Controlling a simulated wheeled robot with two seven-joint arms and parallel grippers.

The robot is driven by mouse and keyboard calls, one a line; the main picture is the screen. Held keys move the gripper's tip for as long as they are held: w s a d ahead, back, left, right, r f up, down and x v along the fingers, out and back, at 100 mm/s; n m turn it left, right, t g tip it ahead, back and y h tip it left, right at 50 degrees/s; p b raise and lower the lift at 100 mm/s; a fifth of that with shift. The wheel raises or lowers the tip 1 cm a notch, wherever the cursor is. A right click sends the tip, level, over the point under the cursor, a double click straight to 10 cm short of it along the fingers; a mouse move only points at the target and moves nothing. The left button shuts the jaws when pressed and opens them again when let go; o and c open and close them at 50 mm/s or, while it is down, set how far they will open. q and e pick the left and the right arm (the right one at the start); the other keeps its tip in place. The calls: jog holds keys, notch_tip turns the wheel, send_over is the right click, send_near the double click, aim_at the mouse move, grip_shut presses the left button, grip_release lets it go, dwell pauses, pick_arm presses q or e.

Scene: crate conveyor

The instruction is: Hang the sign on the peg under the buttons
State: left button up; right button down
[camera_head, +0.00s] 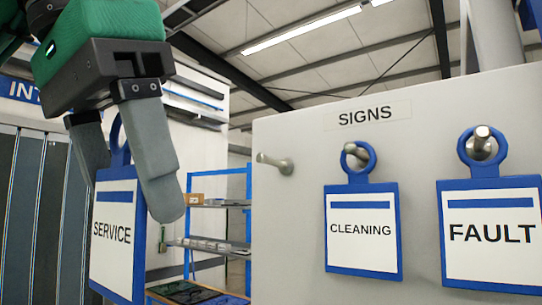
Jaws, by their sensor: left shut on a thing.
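My left gripper (128,155) comes in from the upper left and is shut on the ring of the blue-framed SERVICE sign (112,240). The sign hangs down below the fingers, turned at an angle to the camera, and the near finger covers part of its ring. On the board marked SIGNS, an empty peg (275,163) sticks out, to the right of the gripper and apart from it. My right gripper is not in view. No buttons show in this view.
The CLEANING sign (361,230) and the FAULT sign (491,234) hang by their rings on pegs of the pale board (300,240). A blue shelf rack (248,205) stands behind, between the SERVICE sign and the board. Dark panels (35,220) are at the left.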

aim_at(274, 193)
pick_arm(q)
jog(key=w+d+p, duration=0.3)
jog(key=w, duration=0.2)
jog(key=w+d+p, duration=0.3)
jog(key=w+d, duration=0.1)
jog(key=w+d+p, duration=0.2)
jog(key=w+d, duration=0.1)
jog(key=w, duration=0.2)
jog(key=shift+w+d+r+p, duration=0.2)
jog(key=shift+w+d+p, duration=0.1)
jog(key=shift+w+p, duration=0.1)
jog(key=shift+d+f, duration=0.15)
jog(key=shift+f, duration=0.15)
jog(key=shift+s+a, duration=0.2)
jog(key=shift+a, duration=0.1)
jog(key=shift+d+f, duration=0.1)
jog(key=shift+f, duration=0.2)
jog(key=o, duration=0.9)
jog(key=shift+w+d, duration=0.1)
jog(key=shift+w, duration=0.05)
jog(key=shift+o, duration=0.2)
